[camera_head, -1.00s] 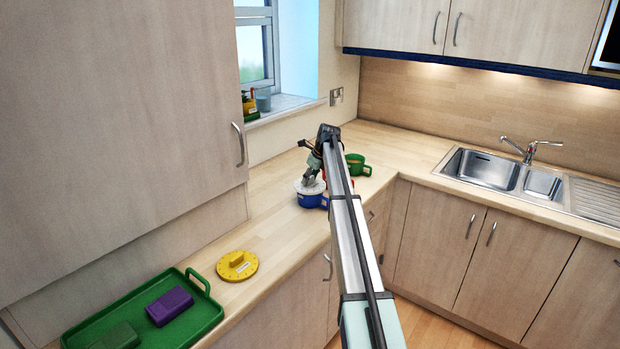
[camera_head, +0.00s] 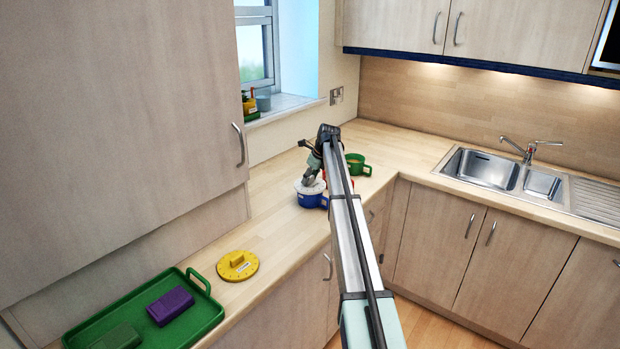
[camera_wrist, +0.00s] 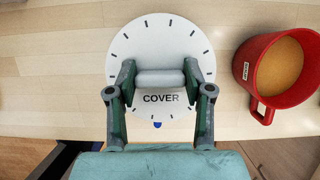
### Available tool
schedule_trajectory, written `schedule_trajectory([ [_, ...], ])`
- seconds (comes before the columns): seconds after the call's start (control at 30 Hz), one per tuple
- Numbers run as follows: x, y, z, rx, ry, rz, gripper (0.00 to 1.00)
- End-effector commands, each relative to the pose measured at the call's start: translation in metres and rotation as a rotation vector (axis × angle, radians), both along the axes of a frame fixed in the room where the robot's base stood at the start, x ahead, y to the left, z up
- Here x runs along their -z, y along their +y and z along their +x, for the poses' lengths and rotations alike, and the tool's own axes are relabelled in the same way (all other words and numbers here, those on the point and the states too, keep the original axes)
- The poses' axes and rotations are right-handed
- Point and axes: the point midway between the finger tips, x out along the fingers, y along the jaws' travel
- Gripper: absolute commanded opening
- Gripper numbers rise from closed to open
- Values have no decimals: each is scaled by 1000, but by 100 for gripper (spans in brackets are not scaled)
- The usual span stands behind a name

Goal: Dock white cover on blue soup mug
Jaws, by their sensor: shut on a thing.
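The white cover (camera_wrist: 160,45) is a round disc with dark tick marks, the word COVER and a bar handle. My gripper (camera_wrist: 160,80) is shut on that handle. In the head view the white cover (camera_head: 309,187) sits at the top of the blue soup mug (camera_head: 311,200), under my gripper (camera_head: 308,180). In the wrist view the cover hides almost all of the mug; only a small blue bit (camera_wrist: 157,125) shows below its edge. I cannot tell whether the cover is fully seated on the rim.
A red mug (camera_wrist: 272,75) with tan contents stands close to the right of the cover. A green mug (camera_head: 357,165) stands farther back. A yellow disc with a handle (camera_head: 237,266) and a green tray (camera_head: 198,327) with a purple block (camera_head: 170,305) are at front left.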

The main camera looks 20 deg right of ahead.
Motion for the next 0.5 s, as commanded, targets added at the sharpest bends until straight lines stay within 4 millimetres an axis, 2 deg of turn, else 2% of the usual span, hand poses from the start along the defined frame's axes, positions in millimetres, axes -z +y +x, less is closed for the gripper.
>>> schedule_trajectory([
  [0.5, 4, 0, 0, 0, 0, 0, 17],
])
